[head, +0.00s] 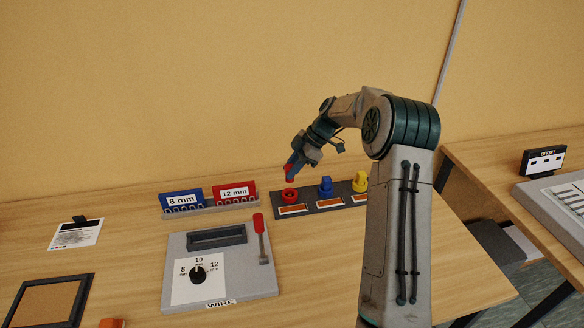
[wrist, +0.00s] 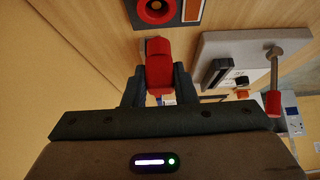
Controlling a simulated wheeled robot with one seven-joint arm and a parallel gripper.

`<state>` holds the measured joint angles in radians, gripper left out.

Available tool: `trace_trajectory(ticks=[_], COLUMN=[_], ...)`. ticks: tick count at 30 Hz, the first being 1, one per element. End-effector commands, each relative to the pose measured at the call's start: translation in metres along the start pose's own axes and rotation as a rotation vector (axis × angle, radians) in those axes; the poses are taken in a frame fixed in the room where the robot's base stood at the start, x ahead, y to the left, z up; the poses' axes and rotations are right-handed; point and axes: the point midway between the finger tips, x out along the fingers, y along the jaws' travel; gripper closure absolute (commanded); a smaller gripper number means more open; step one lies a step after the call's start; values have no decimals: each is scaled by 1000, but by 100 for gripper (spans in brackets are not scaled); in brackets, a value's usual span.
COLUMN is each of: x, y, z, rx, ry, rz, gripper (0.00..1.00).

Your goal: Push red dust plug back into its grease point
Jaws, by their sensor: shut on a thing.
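My gripper (head: 291,168) is shut on the red dust plug (wrist: 158,68), which shows between the two fingers in the wrist view. In the head view the plug is a small patch of red at the fingertips, mostly hidden by them. The red grease point (head: 290,195) is a red ring with a dark hole at the left end of a dark strip (head: 309,210). The plug is just above this point in the head view. In the wrist view the red grease point (wrist: 156,10) shows at the top edge, apart from the plug.
A blue plug (head: 326,185) and a yellow plug (head: 360,182) stand on the strip to the right. Blue and red racks (head: 207,200) stand left. A grey wire box with a red-handled lever (head: 259,225) sits in front. The wall is behind.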

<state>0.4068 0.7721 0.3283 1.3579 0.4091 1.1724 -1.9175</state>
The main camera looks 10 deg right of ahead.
Motion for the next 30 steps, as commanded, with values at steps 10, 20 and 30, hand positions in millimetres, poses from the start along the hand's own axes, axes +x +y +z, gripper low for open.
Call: trace_trajectory(ticks=[10, 20, 30], x=[29, 32, 32], y=[0, 0, 0], z=[20, 22, 22], rx=[1, 0, 0], ry=[1, 1, 1], rz=[0, 0, 0], gripper=[100, 100, 100])
